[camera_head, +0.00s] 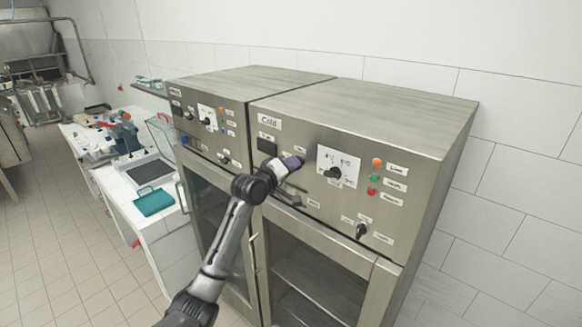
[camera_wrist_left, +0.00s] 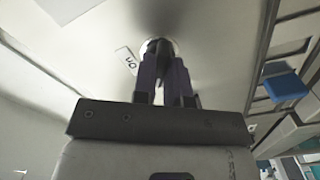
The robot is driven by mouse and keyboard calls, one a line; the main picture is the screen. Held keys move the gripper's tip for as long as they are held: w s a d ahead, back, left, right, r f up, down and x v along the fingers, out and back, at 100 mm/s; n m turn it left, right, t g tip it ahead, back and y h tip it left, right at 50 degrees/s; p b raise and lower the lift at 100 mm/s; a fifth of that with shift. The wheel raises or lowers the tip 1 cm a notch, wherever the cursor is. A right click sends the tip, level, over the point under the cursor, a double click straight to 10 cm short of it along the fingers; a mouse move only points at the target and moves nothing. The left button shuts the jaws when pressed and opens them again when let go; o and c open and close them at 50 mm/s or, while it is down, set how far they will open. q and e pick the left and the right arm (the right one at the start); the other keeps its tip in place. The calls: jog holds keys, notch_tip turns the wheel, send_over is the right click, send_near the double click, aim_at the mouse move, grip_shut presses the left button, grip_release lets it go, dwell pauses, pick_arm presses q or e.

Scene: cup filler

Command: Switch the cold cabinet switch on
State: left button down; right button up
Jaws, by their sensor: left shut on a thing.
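The cold cabinet (camera_head: 330,120) is a brushed-metal box with a label reading "Cold" and a control panel on its front. My left gripper (camera_head: 293,162) is at the left part of this panel. In the left wrist view, my left gripper (camera_wrist_left: 163,68) is shut on a dark switch (camera_wrist_left: 157,46) with a pale round base. A small white label (camera_wrist_left: 126,60) sits beside the switch; its text is hard to read. In the head view, my gripper hides the switch. My right gripper is not in view.
The cold panel also has a black dial (camera_head: 333,173) on a white plate, coloured lamps (camera_head: 375,178) and a lower black knob (camera_head: 361,231). A similar cabinet (camera_head: 205,95) stands to the left. A white table (camera_head: 160,217) with a teal tray (camera_head: 154,202) lies further left.

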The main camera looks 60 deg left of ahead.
pick_arm(q)
jog(key=m, duration=1.1)
jog(key=shift+m, duration=0.3)
dwell(0.4)
jog(key=c, duration=1.2)
grip_release()
jog(key=shift+o, duration=0.2)
